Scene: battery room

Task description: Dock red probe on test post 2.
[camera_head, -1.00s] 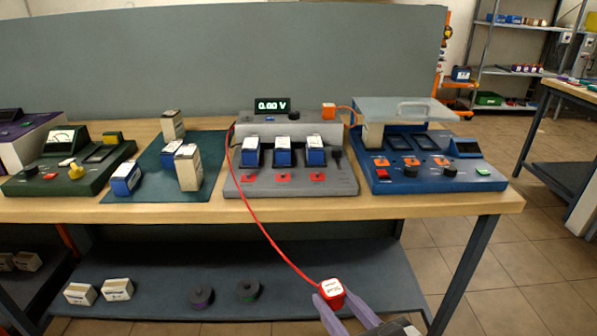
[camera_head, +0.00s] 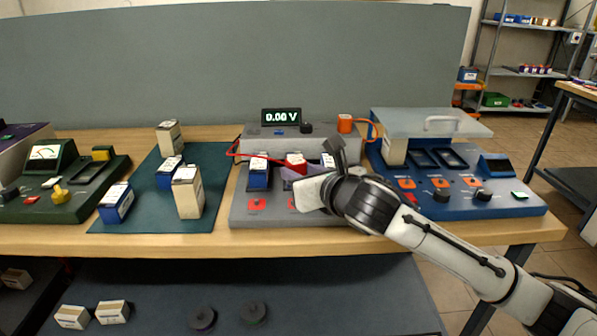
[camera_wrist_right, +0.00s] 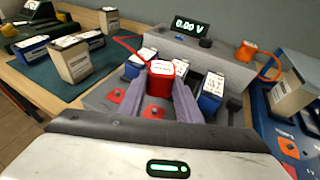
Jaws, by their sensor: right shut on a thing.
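My right gripper (camera_head: 295,170) is shut on the red probe (camera_head: 296,160), a red block with a white-labelled top. In the right wrist view its purple fingers (camera_wrist_right: 160,92) flank the red probe (camera_wrist_right: 160,70). The probe is over the middle of the grey tester (camera_head: 243,208), in front of the middle blue-and-white battery (camera_wrist_right: 181,68). I cannot tell whether it touches anything below. A red cable (camera_head: 238,154) runs left from it. Red pads (camera_wrist_right: 153,111) line the tester's front; the middle one lies just before the probe. My left gripper is not in view.
The display (camera_head: 281,116) reads 0.00 V. Other batteries, left (camera_head: 258,172) and right (camera_wrist_right: 211,92), flank the probe. An orange probe (camera_head: 345,123) stands on the tester's back right. A blue station (camera_head: 460,203) with a clear lid (camera_head: 428,122) is at right. A green mat (camera_head: 140,222) holds several batteries.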

